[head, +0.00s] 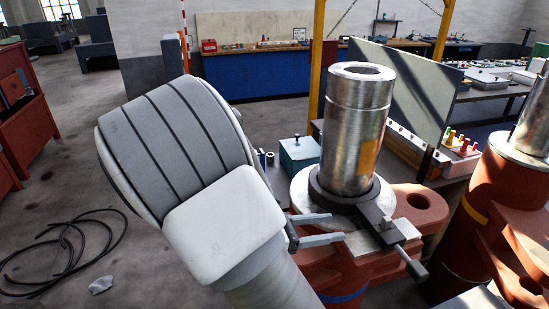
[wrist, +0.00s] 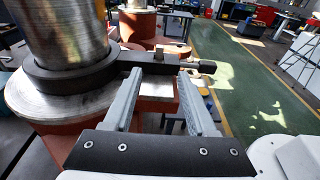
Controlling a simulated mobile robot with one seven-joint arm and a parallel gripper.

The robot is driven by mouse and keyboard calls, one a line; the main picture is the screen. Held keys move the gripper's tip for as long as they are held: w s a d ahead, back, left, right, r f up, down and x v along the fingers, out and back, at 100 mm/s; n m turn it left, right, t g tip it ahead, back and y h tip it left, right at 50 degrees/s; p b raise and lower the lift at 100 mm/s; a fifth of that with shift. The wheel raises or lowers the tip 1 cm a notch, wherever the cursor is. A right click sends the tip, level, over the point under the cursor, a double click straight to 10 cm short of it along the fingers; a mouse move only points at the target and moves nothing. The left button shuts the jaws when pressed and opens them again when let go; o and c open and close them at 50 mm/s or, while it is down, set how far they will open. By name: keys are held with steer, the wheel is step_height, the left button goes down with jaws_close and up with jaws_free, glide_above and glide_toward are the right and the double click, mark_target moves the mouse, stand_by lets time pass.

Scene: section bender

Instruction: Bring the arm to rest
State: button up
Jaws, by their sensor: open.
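My arm reaches in from the bottom of the head view, with its large grey and white joint at left. My gripper (head: 336,228) is open, its two grey fingers pointing right toward a red machine with an upright steel cylinder (head: 355,130). A dark collar (head: 335,195) surrounds the cylinder's base and carries a block with a handle (head: 414,266). In the wrist view my gripper (wrist: 160,76) has nothing between its fingers. The collar's arm and handle (wrist: 205,66) cross just beyond the fingertips; I cannot tell whether they touch.
A second red column with a steel cylinder (head: 533,125) stands at the right. A tilted grey panel (head: 400,95) and a teal box (head: 299,155) are behind the machine. A black cable (head: 75,245) lies on the left floor. Green floor (wrist: 240,80) is open in the wrist view.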

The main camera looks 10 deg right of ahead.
steer(key=s+m+g+y, duration=0.3)
steer(key=s+m+y, duration=0.6)
steer(key=s+a+r+m+t+y, duration=0.3)
steer(key=a+r+m+t+y, duration=0.4)
steer(key=r+m, duration=0.2)
steer(key=shift+s+a+r+m, duration=0.15)
steer(key=shift+s+r+m, duration=0.25)
steer(key=shift+r, duration=0.5)
